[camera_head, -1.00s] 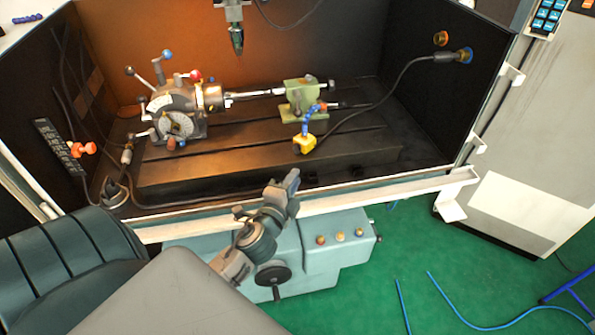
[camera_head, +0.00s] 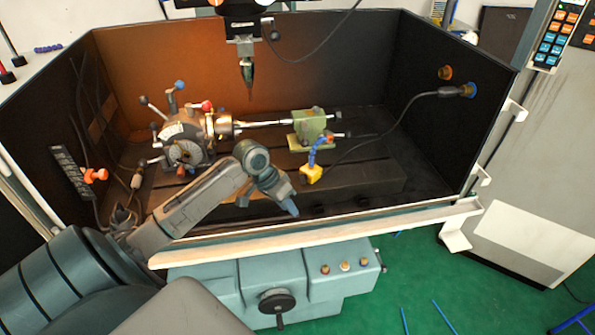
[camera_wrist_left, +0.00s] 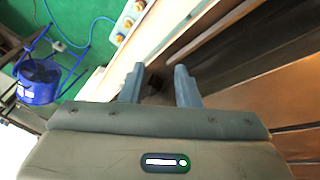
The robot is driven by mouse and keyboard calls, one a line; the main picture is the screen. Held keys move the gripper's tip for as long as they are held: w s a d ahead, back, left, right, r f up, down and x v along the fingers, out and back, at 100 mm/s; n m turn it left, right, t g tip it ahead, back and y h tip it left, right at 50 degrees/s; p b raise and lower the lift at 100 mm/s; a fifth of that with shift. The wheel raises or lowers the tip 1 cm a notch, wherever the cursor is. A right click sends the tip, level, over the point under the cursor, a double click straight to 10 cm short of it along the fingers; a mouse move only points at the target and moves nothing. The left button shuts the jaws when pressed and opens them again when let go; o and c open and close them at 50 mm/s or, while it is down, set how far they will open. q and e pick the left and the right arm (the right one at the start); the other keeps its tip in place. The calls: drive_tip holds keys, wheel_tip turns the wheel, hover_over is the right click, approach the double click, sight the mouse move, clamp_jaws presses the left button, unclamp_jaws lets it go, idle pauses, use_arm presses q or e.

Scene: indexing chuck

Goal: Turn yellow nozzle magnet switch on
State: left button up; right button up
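The yellow nozzle magnet (camera_head: 312,174) is a small block on the front part of the dark machine bed, with a blue segmented nozzle (camera_head: 319,150) rising from it. A switch on it is too small to make out. My left gripper (camera_head: 291,208) is just in front of and slightly left of the magnet, apart from it, over the front edge of the bed. In the left wrist view its two fingers (camera_wrist_left: 160,86) stand apart with nothing between them. The magnet does not show in that view. My right gripper is not in view.
A dividing head with a chuck (camera_head: 188,143) stands left on the bed, and a green tailstock (camera_head: 310,128) stands behind the magnet. A black hose (camera_head: 385,115) runs to the right wall. The spindle (camera_head: 247,75) hangs above. A pale front rail (camera_head: 330,232) lies below my arm.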

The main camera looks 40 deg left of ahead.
use_arm(q)
drive_tip(key=n+t+h, duration=0.1)
approach(303, 179)
wheel_tip(303, 179, up, 2)
drive_tip(key=s+a, duration=0.1)
drive_tip(key=a, duration=0.1)
drive_tip(key=p+x, duration=0.2)
drive_tip(key=x, duration=0.8)
drive_tip(key=shift+d+p, duration=0.25)
drive_tip(key=shift+p, duration=0.1)
drive_tip(key=shift+c, duration=0.2)
